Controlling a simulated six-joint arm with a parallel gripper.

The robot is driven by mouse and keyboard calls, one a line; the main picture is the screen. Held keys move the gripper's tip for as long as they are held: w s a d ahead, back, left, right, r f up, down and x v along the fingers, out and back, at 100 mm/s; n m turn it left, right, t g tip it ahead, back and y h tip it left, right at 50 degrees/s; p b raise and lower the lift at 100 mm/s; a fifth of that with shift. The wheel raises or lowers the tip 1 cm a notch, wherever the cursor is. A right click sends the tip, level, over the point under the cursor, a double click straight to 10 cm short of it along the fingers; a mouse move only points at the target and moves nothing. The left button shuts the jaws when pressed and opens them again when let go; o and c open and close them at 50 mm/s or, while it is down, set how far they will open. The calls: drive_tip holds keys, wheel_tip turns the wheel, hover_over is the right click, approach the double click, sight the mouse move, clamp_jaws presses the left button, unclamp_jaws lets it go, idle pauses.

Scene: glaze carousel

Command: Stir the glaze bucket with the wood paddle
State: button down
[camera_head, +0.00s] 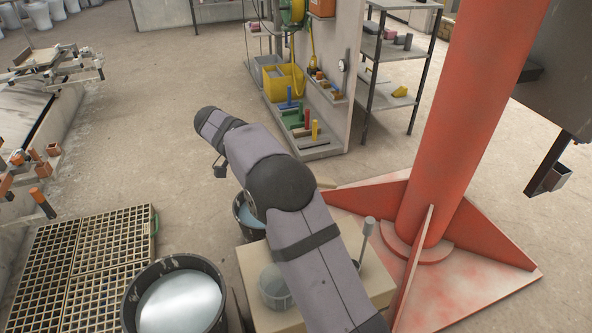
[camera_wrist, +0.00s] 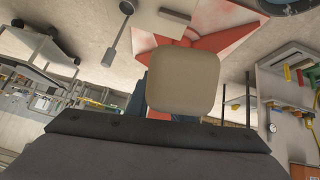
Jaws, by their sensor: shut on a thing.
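A tan, round-cornered slab, apparently the wood paddle (camera_wrist: 184,72), fills the middle of the wrist view close to the camera. My gripper (camera_wrist: 180,117) is at its lower edge and is shut on it; the fingertips are mostly hidden. In the head view my arm hides the gripper and paddle. A large dark bucket (camera_head: 128,306) with pale glaze (camera_head: 183,303) stands at the lower left. A smaller dark bucket (camera_head: 238,208) with bluish glaze (camera_head: 250,217) is partly hidden behind my arm. I cannot tell which is the task's bucket.
A tan block (camera_head: 250,262) carries a translucent tub (camera_head: 274,287) and a grey long-handled tool (camera_head: 366,237), partly behind my arm. A red column (camera_head: 445,120) with a wide red base stands right. A slatted grate (camera_head: 80,262) lies left. Floor beyond the buckets is clear.

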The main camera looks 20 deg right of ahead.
drive_tip(key=s+a+r+g+y+p, duration=0.2)
drive_tip(key=s+a+y+p, duration=0.1)
drive_tip(key=s+a+p, duration=0.5)
drive_tip(key=s+a+f+m+y+p, duration=0.4)
drive_tip(key=a+f, duration=0.3)
drive_tip(key=a, duration=0.5)
drive_tip(key=w+a+m+t+y, duration=0.1)
drive_tip(key=w+a+m+y, duration=0.1)
drive_tip(key=a, duration=0.5)
drive_tip(key=w+a+m+y+b, duration=0.1)
drive_tip(key=w+a+y, duration=0.2)
drive_tip(key=a+y, duration=0.2)
drive_tip(key=shift+w+a+f+m+t, duration=0.2)
drive_tip(key=shift+a+f+m+t, duration=0.15)
drive_tip(key=shift+a, duration=0.85)
wheel_tip(320, 180, down, 23)
drive_tip(key=s+a+b, duration=0.1)
drive_tip(key=s+b, duration=0.1)
drive_tip(key=b, duration=1.2)
drive_tip(key=shift+s, duration=0.15)
